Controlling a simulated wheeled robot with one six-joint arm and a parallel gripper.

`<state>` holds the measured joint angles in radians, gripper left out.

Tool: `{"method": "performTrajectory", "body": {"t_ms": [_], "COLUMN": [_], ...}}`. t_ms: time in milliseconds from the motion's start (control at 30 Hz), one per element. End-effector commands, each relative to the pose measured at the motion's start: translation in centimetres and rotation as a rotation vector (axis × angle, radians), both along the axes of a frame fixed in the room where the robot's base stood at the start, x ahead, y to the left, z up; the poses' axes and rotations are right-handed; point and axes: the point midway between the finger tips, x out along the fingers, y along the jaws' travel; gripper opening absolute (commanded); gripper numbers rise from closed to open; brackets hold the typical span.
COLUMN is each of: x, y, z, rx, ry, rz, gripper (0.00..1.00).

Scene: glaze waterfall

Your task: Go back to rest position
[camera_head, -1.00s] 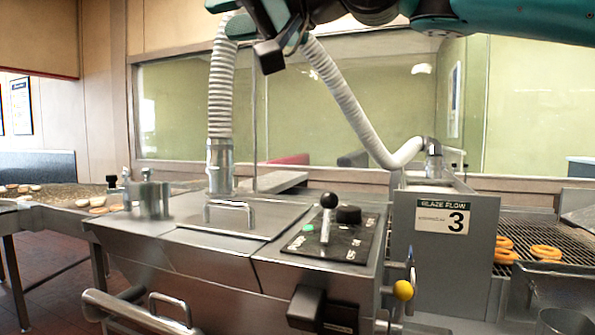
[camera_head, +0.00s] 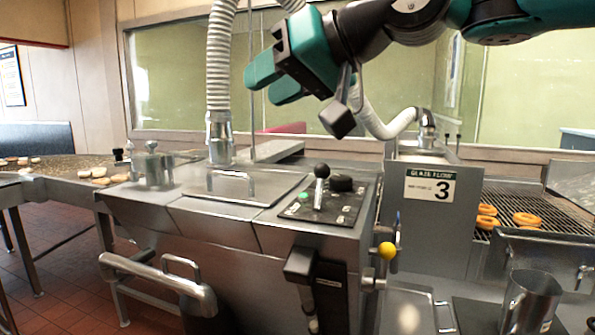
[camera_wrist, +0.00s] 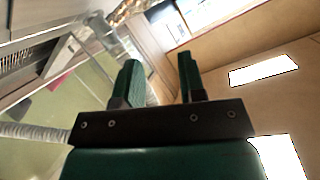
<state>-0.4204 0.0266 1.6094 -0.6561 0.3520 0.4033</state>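My gripper (camera_head: 277,84) is at the top of the head view, above the glaze machine and pointing left. Its two green fingers are apart with nothing between them. The wrist view also shows the open, empty gripper (camera_wrist: 161,80), with the wall and ceiling area beyond it. The glaze machine (camera_head: 215,228) stands below, with a black-knobbed lever (camera_head: 320,187) and a green button on its top panel. A grey panel (camera_head: 433,225) to the right carries a "GLAZE FLOW 3" sign.
A yellow knob (camera_head: 387,251) sticks out at the machine's right. A metal jug (camera_head: 531,302) stands at lower right, near orange rings (camera_head: 527,219) on a wire conveyor. White hoses (camera_head: 220,60) run near my arm. A towel-rail-like handle (camera_head: 155,275) projects in front.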

Motion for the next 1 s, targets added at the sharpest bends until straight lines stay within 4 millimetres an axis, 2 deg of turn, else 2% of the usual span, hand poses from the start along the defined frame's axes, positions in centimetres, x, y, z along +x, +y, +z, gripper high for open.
{"method": "performTrajectory", "body": {"t_ms": [167, 300, 400, 500, 600, 700, 1000], "x": [-3.4, -9.3, -13.6, -17.0, -19.0, -19.9, -19.9], "y": [-5.5, -11.1, -14.2, -16.4, -17.6, -18.1, -18.1], "z": [-7.3, -14.5, -18.3, -20.7, -22.1, -22.7, -22.8], "rx": [-0.229, -0.441, -0.55, -0.621, -0.659, -0.674, -0.675], "ry": [0.141, 0.299, 0.399, 0.471, 0.515, 0.533, 0.534], "rz": [-0.031, -0.014, 0.015, 0.045, 0.064, 0.073, 0.075], "gripper": [0.37, 0.37, 0.37, 0.37, 0.37, 0.37, 0.37]}}
